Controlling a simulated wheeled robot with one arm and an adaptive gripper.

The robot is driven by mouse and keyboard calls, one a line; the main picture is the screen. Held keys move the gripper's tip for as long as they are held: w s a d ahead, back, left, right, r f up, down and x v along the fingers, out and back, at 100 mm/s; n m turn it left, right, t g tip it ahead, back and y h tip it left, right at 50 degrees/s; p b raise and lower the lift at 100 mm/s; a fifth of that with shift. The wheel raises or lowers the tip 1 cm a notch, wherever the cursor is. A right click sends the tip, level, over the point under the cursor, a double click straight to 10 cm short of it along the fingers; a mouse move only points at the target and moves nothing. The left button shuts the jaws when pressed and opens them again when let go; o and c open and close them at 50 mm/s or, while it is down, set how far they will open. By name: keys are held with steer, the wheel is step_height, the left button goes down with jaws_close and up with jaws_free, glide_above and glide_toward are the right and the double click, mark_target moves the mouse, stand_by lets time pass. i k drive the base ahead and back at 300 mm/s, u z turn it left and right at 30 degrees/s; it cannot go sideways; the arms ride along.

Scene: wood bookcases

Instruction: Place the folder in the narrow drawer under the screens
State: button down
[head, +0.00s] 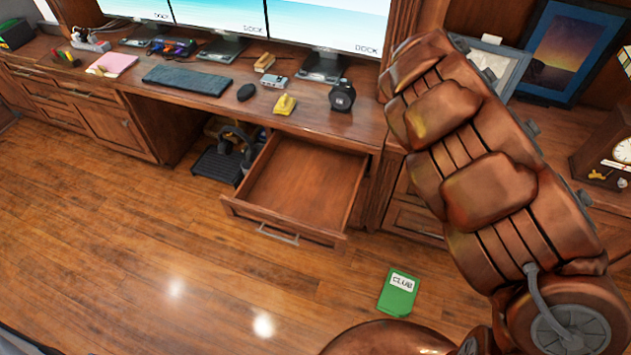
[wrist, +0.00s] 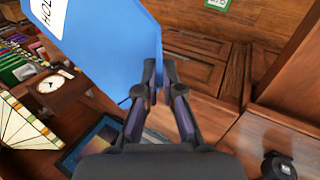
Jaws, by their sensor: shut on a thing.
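A blue folder (wrist: 112,45) with a white label fills the upper left of the wrist view. My gripper (wrist: 160,68) is shut on its edge and holds it. The head view does not show the blue folder or my gripper; my arm covers the right side there. The narrow drawer (head: 274,233) under the screens (head: 225,20) is pulled open, and its visible inside is empty. A green folder (head: 399,291) labelled CLUB lies on the floor right of the drawer; part of a green thing also shows at the top of the wrist view (wrist: 216,5).
The desk (head: 200,104) carries a keyboard (head: 187,79), a mouse (head: 246,92), a yellow item (head: 285,104) and a round black object (head: 342,95) above the drawer. A clock (head: 622,150) and framed pictures (head: 570,50) stand at the right. The floor before the drawer is clear.

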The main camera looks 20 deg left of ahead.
mark_target(281, 183)
steer(key=u, duration=2.25)
steer(key=i, duration=3.9)
steer(key=z, duration=4.25)
steer(key=i, duration=0.3)
steer(key=u, duration=0.15)
